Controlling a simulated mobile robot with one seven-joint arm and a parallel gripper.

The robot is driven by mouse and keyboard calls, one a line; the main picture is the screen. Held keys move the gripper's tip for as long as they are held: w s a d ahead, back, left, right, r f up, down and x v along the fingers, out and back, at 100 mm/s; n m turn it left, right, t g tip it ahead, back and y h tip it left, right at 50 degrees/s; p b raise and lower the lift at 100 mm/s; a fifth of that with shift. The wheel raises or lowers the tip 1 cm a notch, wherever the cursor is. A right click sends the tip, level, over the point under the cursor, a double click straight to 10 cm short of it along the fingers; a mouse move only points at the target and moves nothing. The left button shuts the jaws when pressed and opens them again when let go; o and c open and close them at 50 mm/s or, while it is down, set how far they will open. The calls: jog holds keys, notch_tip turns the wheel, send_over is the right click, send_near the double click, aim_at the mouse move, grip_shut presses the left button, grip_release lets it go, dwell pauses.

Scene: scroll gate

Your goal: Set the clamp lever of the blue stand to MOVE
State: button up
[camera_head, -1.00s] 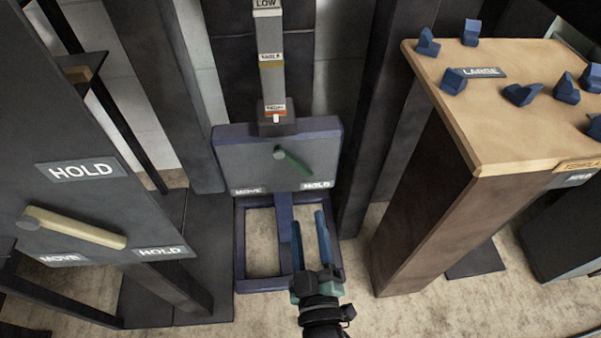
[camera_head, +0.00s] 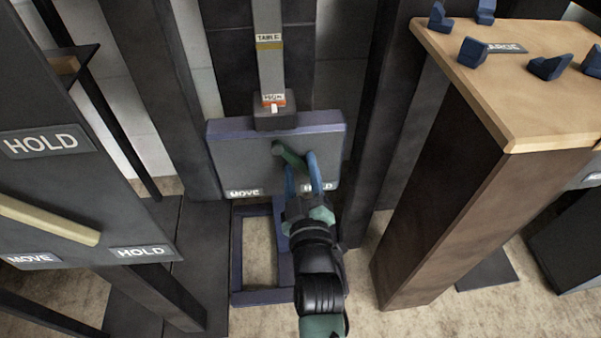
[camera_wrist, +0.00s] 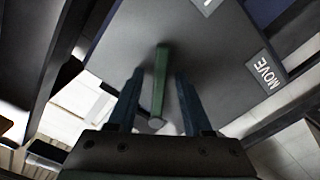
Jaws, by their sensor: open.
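The blue stand (camera_head: 222,127) has a grey panel with a green clamp lever (camera_head: 288,156). The lever slants from its pivot down and right, toward the HOLD label (camera_head: 319,187). The MOVE label (camera_head: 244,194) is at the panel's lower left. My gripper (camera_head: 301,166) is open at the panel, by the lever's lower end. In the wrist view the lever (camera_wrist: 161,80) lies between my two fingers, with a gap on each side. The MOVE label (camera_wrist: 265,72) is at the right there. The lever's free end is partly hidden by my fingers in the head view.
A dark panel (camera_head: 60,190) with a tan lever and its own HOLD and MOVE labels stands at the left. A wooden-topped pedestal (camera_head: 520,110) with several blue blocks stands at the right. A grey column (camera_head: 267,70) rises above the blue stand.

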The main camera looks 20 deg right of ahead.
grip_shut()
dwell(1.5)
